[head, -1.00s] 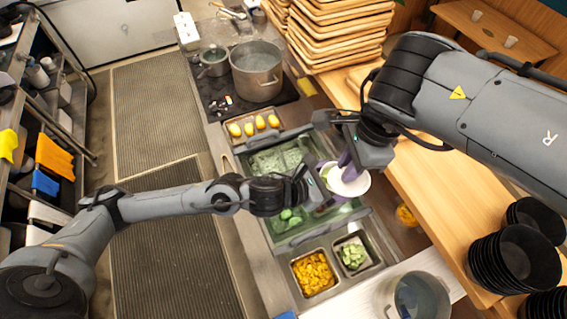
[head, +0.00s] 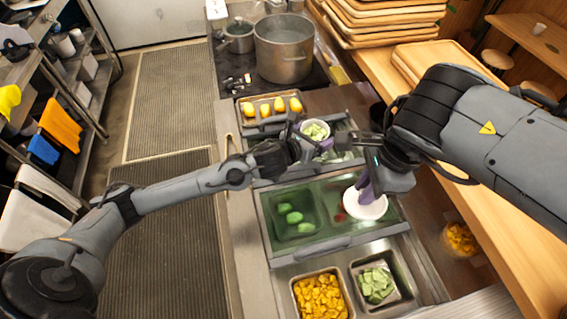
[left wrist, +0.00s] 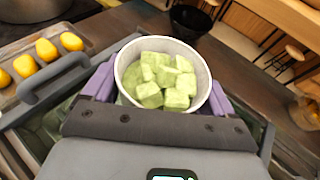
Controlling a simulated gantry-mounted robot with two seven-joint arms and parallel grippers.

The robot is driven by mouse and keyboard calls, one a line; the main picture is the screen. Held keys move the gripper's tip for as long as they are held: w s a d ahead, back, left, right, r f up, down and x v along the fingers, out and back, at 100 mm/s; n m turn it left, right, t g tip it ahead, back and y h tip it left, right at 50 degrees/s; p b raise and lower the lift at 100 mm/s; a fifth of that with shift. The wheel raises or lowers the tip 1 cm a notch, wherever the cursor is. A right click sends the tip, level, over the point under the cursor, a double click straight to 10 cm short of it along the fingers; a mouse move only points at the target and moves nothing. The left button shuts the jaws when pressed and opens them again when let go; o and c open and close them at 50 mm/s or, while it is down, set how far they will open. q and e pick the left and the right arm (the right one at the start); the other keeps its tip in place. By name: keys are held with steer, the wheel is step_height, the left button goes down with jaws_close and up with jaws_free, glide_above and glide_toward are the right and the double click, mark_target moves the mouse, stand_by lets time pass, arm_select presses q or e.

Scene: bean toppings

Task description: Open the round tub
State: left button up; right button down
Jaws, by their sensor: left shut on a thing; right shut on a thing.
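The round tub (head: 315,130) is white and open at the top, with pale green cubes inside. My left gripper (head: 311,138) is shut on the tub and holds it up near the back of the counter. In the left wrist view the tub (left wrist: 125,88) sits between the purple fingers, its cubes in plain sight. The white round lid (head: 368,208) is apart from the tub, in front and to the right of it. My right gripper (head: 366,182) is shut on the lid and holds it over the green sunken bin. The right fingertips are partly hidden.
The sunken bin (head: 335,243) holds several green items. Steel trays of yellow pieces (head: 320,296) and green cubes (head: 376,284) stand in front. A tray of yellow fruit (head: 270,107) and a large pot (head: 284,48) are behind. Wooden trays (head: 380,20) are stacked at the back right.

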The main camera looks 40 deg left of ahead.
arm_select(q)
step_height(320, 180, down, 2)
steer(key=shift+f+b, duration=0.1)
steer(key=shift+b, duration=0.45)
steer(key=shift+a+f, duration=0.2)
steer(key=shift+a, duration=0.05)
steer(key=shift+w+a+f, duration=0.15)
steer(key=shift+a+f, duration=2.55)
steer(key=shift+a, duration=0.1)
steer(key=shift+w+a+f, duration=0.1)
steer(key=shift+a+f, duration=2.6)
steer(key=shift+a, duration=0.05)
steer(key=o, duration=1.2)
steer(key=shift+f, duration=0.2)
steer(key=shift+o, duration=1.2)
steer(key=shift+r, duration=0.1)
